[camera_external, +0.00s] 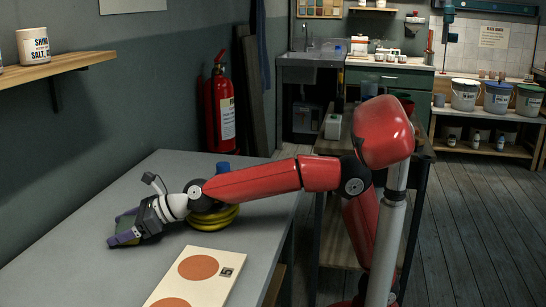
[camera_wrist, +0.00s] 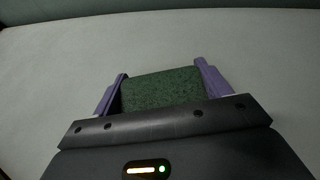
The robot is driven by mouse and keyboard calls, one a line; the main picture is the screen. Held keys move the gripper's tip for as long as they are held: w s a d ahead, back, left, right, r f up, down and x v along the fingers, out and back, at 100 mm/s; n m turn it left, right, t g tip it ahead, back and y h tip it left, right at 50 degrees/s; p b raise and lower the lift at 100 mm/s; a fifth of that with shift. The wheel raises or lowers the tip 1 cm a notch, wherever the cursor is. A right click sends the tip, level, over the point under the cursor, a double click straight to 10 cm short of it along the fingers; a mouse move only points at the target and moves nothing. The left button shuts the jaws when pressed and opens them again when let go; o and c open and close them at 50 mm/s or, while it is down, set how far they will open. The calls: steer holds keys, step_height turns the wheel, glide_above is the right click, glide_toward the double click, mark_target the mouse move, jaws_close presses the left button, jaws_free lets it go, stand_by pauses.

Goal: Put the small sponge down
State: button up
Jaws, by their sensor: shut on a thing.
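The small sponge (camera_wrist: 160,90) is a dark green, speckled block. In the wrist view it sits between the two purple fingers of my gripper (camera_wrist: 160,88), which is shut on it. In the external view my gripper (camera_external: 123,232) is low over the left part of the grey table (camera_external: 185,170), with the green sponge (camera_external: 126,222) partly hidden between its fingers. I cannot tell whether the sponge touches the table top.
A cream board with orange circles (camera_external: 216,256) lies on the table's front part. A yellow ring-shaped stack (camera_external: 213,217) and a blue-topped item (camera_external: 222,168) are close to my forearm. The table around the sponge is clear in the wrist view.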

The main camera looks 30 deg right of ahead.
step_height(320, 180, down, 2)
steer(key=shift+s+f, duration=0.15)
steer(key=shift+f, duration=0.05)
steer(key=o, duration=1)
steer(key=d+r+p, duration=0.1)
steer(key=d, duration=0.1)
steer(key=s+d+r, duration=0.1)
steer(key=d+r, duration=0.1)
steer(key=s+d+r+p, duration=0.1)
steer(key=d, duration=0.1)
steer(key=shift+s+r+p, duration=0.2)
steer(key=shift+r+p, duration=0.1)
steer(key=shift+s+d+r, duration=0.2)
steer(key=shift+d+r, duration=0.05)
steer(key=shift+d, duration=0.2)
